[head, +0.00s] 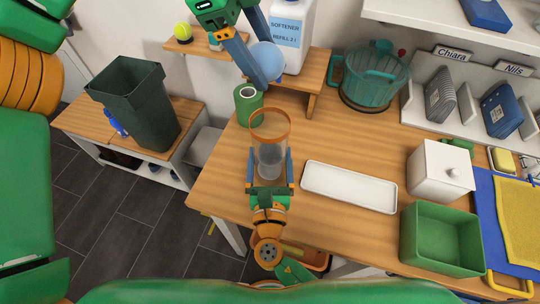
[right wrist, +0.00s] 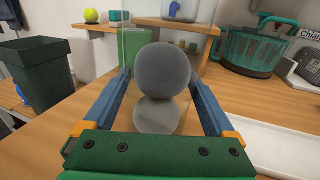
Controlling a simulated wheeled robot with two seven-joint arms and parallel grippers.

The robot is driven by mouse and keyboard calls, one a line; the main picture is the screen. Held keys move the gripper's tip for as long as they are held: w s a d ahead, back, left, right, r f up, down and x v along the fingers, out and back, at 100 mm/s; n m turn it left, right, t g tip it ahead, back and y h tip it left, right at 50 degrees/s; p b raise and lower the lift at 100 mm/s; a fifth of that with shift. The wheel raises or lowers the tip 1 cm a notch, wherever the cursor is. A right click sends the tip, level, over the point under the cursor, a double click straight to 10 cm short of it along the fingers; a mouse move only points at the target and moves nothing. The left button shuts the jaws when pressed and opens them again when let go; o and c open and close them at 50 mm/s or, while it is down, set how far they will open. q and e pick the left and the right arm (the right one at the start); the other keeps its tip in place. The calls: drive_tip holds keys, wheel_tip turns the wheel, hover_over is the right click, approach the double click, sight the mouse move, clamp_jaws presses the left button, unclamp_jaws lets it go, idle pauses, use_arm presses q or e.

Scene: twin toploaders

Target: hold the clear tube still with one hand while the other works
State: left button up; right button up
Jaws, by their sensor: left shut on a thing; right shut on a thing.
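The clear tube (head: 270,138) has an orange rim and stands upright near the table's front left edge, with greyish contents low inside. My right gripper (head: 268,172) is shut on it from the front, one blue finger on each side. In the right wrist view, two grey balls (right wrist: 163,72) show in the tube, one above the other, between the fingers. My left gripper (head: 261,66) comes down from the top of the head view. It is shut on a light blue ball (head: 270,56), above and behind the tube and apart from it.
A green cylinder (head: 243,110) stands just behind the tube. A white tray (head: 349,187) lies to its right, with a white lidded box (head: 440,172) and green bin (head: 444,238) beyond. A teal basket (head: 370,78) and wooden riser (head: 314,85) stand at the back.

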use_arm(q)
wheel_tip(320, 180, down, 9)
idle(1.0)
drive_tip(key=shift+r, duration=0.1)
drive_tip(key=o, duration=1.3)
drive_tip(key=shift+o, duration=0.2)
drive_tip(key=v, duration=1.2)
drive_tip(key=shift+s, duration=0.1)
use_arm(e)
drive_tip(key=o, duration=1.1)
drive_tip(key=shift+c, duration=0.2)
drive_tip(key=shift+s, duration=0.1)
